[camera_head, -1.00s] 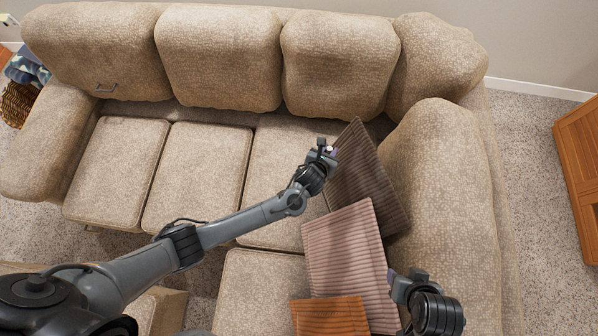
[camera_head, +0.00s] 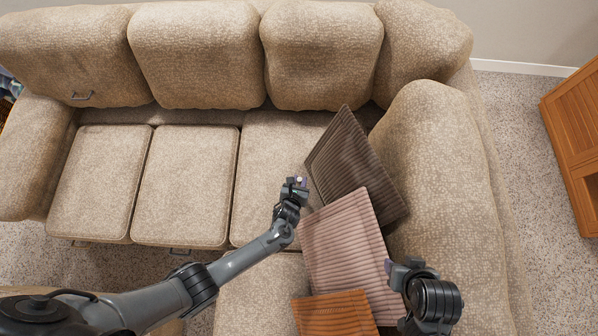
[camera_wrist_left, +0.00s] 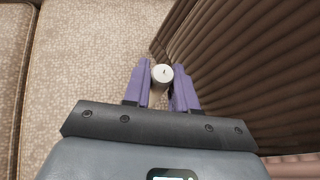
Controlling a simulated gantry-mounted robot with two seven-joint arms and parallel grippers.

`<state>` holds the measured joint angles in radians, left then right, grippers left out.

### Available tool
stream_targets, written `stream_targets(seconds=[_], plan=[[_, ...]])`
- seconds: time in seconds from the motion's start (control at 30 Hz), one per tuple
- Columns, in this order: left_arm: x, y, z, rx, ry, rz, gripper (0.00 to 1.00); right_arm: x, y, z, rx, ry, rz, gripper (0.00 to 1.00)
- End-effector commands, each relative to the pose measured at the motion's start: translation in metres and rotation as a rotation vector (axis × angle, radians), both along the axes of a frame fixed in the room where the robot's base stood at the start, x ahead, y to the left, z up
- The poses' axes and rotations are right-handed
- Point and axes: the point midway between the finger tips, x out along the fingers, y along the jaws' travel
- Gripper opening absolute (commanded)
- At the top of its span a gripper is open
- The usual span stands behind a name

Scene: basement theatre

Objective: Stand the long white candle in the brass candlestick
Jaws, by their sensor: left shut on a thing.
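The white candle (camera_wrist_left: 162,73) shows end-on as a round pale tip with a dark wick, between the purple fingers of my left gripper (camera_wrist_left: 162,85) in the left wrist view. My left gripper is shut on it. Its length is hidden along the line of sight. In the head view my left gripper (camera_head: 298,184) is over the sofa seat, just left of the dark brown cushion. My right gripper (camera_head: 390,268) is at the lower right beside the pink cushion; its finger gap cannot be made out. I see no brass candlestick in either view.
A beige corner sofa (camera_head: 185,185) fills most of the head view. A dark brown cushion (camera_head: 352,165), a pink cushion (camera_head: 345,245) and an orange cushion (camera_head: 335,313) lie on its right part. A wooden cabinet (camera_head: 575,140) stands at the far right. The left seats are clear.

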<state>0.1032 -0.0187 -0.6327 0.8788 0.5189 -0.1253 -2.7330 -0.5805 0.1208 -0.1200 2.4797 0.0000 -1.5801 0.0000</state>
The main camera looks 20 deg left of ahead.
Motion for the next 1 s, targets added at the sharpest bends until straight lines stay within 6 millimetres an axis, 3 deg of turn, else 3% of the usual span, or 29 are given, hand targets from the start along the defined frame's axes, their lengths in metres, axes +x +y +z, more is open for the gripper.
stream_targets(seconds=[0.33,0.87,0.9,1.0], plan=[[0.000,-0.001,-0.039,-0.001,0.001,-0.001,0.00,0.000,0.001,-0.020,0.003,-0.001,-0.002,0.51],[0.000,0.000,-0.047,0.000,0.000,-0.002,0.00,0.000,0.001,-0.026,0.003,-0.001,-0.001,0.51],[0.000,-0.001,-0.045,-0.001,0.000,-0.002,0.32,0.000,0.001,-0.024,0.003,-0.001,-0.001,0.51],[0.000,0.000,-0.045,-0.001,0.000,-0.001,0.48,0.000,0.000,-0.024,0.001,-0.001,-0.001,0.51]])
